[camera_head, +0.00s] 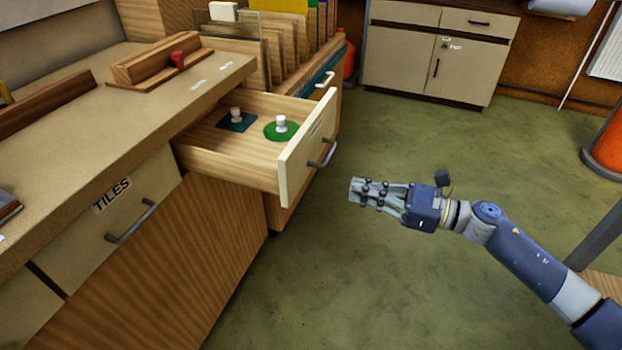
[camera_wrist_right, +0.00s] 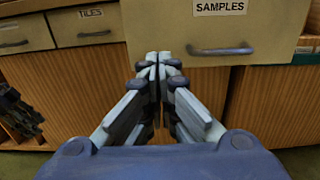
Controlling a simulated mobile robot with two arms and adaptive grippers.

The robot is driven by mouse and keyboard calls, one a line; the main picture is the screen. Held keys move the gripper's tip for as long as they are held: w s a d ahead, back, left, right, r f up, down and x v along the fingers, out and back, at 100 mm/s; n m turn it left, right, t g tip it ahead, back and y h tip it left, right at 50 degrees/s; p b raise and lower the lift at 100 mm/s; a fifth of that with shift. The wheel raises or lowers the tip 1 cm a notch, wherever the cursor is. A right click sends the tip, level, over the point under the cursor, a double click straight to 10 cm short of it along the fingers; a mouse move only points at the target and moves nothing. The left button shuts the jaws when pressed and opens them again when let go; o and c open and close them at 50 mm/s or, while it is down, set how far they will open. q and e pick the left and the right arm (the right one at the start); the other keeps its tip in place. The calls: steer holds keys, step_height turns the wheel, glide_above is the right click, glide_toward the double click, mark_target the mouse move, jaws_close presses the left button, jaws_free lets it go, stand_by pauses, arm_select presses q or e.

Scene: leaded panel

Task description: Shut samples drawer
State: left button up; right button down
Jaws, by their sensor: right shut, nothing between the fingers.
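The samples drawer (camera_head: 308,150) stands pulled out from the bench, with its cream front and a dark bar handle (camera_head: 323,154). In the right wrist view the drawer front (camera_wrist_right: 170,25) fills the upper middle, with a SAMPLES label (camera_wrist_right: 220,7) and its handle (camera_wrist_right: 221,50).
A closed TILES drawer (camera_head: 112,215) is in the bench at the left. The bench top (camera_head: 130,110) overhangs the open drawer's left part. A rack of upright sheets (camera_head: 285,45) stands behind. The green floor (camera_head: 420,130) around my right arm is clear.

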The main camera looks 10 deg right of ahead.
mark_target(299, 175)
steer(key=x, duration=1)
steer(key=shift+w+p, duration=0.1)
steer(key=shift+p, duration=0.3)
steer(key=shift+w+a, duration=0.3)
steer(key=shift+a, duration=0.1)
arm_select(q)
steer(key=x, duration=0.3)
steer(key=shift+s+f, duration=0.15)
steer(key=shift+f, duration=0.05)
